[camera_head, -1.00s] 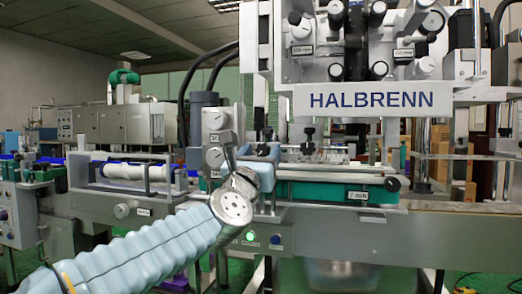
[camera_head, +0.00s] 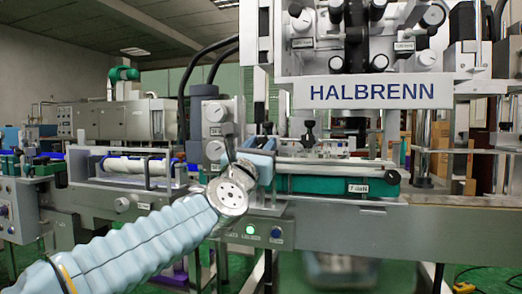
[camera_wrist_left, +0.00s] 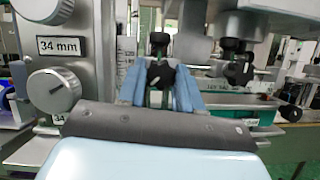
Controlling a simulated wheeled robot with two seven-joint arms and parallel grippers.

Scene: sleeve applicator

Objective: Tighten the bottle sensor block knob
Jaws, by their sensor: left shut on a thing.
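In the left wrist view, a small black knob (camera_wrist_left: 160,74) stands between the two blue fingers of my left gripper (camera_wrist_left: 159,90). The fingers are shut on it, one on each side, and hide part of it. I take this as the bottle sensor block knob, though its label does not show. In the head view, my left gripper (camera_head: 264,152) reaches the machine beside a grey plate with round dials, and my own wrist hides most of the knob. My right gripper is in neither view.
A grey dial (camera_wrist_left: 53,89) with a 34 mm label stands close on the left. A second black knob (camera_wrist_left: 236,66) stands to the right. The green guide bar (camera_head: 330,186) runs right along the conveyor, and the HALBRENN head (camera_head: 372,95) hangs above.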

